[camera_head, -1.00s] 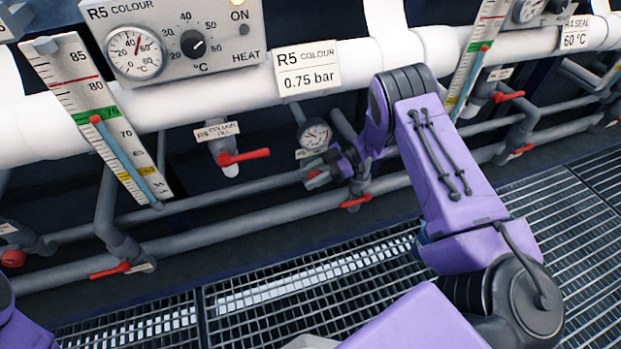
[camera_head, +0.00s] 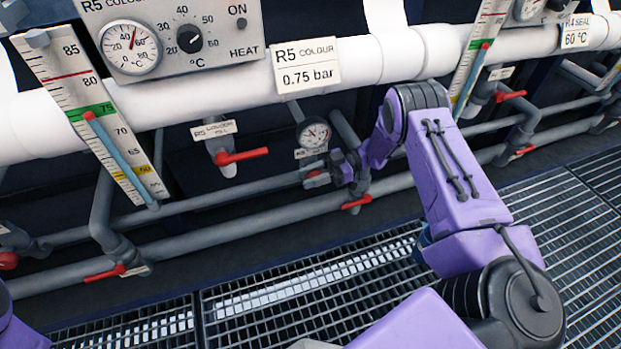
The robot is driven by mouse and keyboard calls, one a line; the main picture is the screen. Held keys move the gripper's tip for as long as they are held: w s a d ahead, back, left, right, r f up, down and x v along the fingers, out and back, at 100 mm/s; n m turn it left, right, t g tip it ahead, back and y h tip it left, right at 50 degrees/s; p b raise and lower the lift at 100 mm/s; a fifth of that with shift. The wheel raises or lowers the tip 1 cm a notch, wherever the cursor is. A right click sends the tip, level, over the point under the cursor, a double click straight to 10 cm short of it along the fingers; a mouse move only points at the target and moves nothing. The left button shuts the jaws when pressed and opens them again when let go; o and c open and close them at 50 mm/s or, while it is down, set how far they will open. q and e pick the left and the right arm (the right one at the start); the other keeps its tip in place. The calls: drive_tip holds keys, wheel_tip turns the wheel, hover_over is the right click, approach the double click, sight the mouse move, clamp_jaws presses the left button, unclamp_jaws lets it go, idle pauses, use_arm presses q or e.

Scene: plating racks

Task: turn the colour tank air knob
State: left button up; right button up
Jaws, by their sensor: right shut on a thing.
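A white sign (camera_head: 306,66) above reads "R5 COLOUR 0.75 bar". The gauge needle is too small to read. Only a purple piece of my left arm shows at the lower left edge; its gripper is out of view.
Red lever valves stand nearby: one (camera_head: 242,156) left of the gauge, one (camera_head: 356,202) just below my right gripper, one (camera_head: 108,273) lower left. A heater panel (camera_head: 190,40) and a level scale (camera_head: 95,110) are at upper left. Metal grating (camera_head: 290,290) covers the floor.

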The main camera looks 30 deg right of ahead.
drive_tip(key=o, duration=0.7)
drive_tip(key=v, duration=1)
drive_tip(key=shift+d, duration=0.3)
